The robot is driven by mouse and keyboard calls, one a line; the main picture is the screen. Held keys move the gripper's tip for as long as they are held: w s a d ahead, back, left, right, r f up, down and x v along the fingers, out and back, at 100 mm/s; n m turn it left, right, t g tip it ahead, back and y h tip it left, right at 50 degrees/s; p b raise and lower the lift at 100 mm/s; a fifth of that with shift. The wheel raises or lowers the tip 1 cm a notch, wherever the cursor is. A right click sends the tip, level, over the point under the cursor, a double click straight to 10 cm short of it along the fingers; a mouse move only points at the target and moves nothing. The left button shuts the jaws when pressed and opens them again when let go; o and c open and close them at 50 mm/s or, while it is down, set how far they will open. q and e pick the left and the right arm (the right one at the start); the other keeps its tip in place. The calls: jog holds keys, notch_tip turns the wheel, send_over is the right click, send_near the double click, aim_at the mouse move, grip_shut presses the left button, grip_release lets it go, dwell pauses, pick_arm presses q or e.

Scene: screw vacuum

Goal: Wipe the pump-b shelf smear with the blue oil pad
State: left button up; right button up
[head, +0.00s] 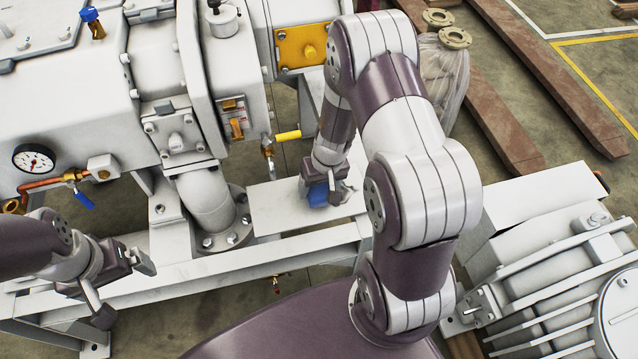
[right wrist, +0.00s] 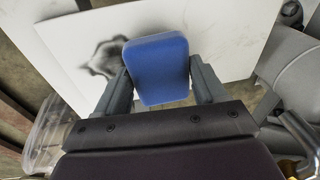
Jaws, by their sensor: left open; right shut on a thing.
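The blue oil pad (head: 318,195) is in my right gripper (head: 328,193), over the white shelf plate (head: 272,208). In the right wrist view the pad (right wrist: 158,68) sits between the two grey fingers of the gripper (right wrist: 162,85). The dark smear (right wrist: 104,58) shows on the shelf (right wrist: 75,28) just left of the pad, a blotchy dark ring with a paler middle. I cannot tell whether the pad touches the shelf. The smear is not visible in the head view. My left gripper (head: 124,285) is open and empty at lower left, near the frame beam.
White pump machinery with a flanged pipe (head: 207,200) stands left of the shelf. A yellow-handled valve (head: 287,135) rises behind the shelf. A gauge (head: 34,158) and blue-handled valve (head: 84,199) are near my left arm. A finned motor (head: 560,270) stands at right.

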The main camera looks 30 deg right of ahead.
aim_at(343, 192)
jog(key=shift+f+b, duration=0.95)
jog(key=shift+b, duration=0.05)
dwell(0.3)
jog(key=shift+s+d+r+b, duration=0.15)
jog(key=shift+s+d, duration=0.1)
jog(key=shift+d, duration=0.65)
jog(key=shift+s+d+f+b, duration=0.1)
jog(key=shift+s+d+b, duration=0.1)
jog(key=shift+d, duration=0.7)
jog(key=shift+s+d+b, duration=0.2)
jog(key=shift+d, duration=0.55)
jog(key=shift+s+d+b, duration=0.15)
jog(key=shift+d+b, duration=0.05)
jog(key=shift+d, duration=0.5)
jog(key=shift+s+d, duration=0.2)
jog(key=shift+d, duration=0.55)
jog(key=shift+s+d, duration=0.15)
jog(key=shift+d, duration=0.55)
jog(key=shift+s+d, duration=0.2)
jog(key=shift+d, duration=0.55)
jog(key=shift+d+b, duration=0.1)
jog(key=shift+b, duration=0.2)
jog(key=shift+f, duration=0.2)
